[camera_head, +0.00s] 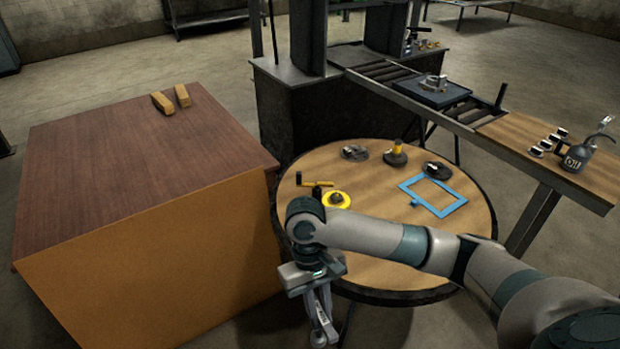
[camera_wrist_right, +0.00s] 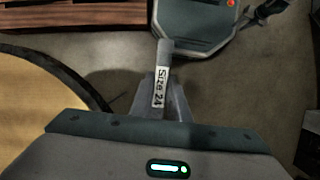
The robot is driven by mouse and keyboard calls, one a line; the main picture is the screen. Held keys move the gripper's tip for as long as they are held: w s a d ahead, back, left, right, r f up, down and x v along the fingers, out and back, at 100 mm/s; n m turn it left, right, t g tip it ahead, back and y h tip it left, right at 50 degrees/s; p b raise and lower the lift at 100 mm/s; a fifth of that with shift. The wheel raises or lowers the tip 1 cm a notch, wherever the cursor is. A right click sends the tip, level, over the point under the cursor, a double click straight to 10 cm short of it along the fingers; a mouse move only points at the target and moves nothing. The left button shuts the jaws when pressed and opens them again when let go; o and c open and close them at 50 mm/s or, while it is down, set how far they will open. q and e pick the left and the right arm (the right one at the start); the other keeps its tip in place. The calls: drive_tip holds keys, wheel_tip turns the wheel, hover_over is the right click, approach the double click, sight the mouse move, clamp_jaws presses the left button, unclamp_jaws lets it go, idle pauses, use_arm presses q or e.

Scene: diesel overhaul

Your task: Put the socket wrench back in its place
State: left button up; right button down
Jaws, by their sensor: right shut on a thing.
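My right gripper (camera_head: 318,318) hangs low at the near edge of the round table, beside the wooden cabinet. The bar points away from the gripper, over the floor. In the head view the fingers and the held piece are small and hard to tell apart. My left gripper is not in view. I cannot tell which spot is the wrench's place.
The round table (camera_head: 370,262) holds a blue frame (camera_head: 433,197), a yellow ring (camera_head: 337,200) and several dark parts. The cabinet (camera_head: 130,165) on the left has two tan blocks on its mostly clear top. At right, a bench (camera_head: 535,150) carries an oil can (camera_head: 577,157).

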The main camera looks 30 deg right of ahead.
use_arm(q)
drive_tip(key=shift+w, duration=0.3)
use_arm(e)
drive_tip(key=shift+w, duration=0.35)
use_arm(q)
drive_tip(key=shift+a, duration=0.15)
use_arm(e)
drive_tip(key=shift+r, duration=0.1)
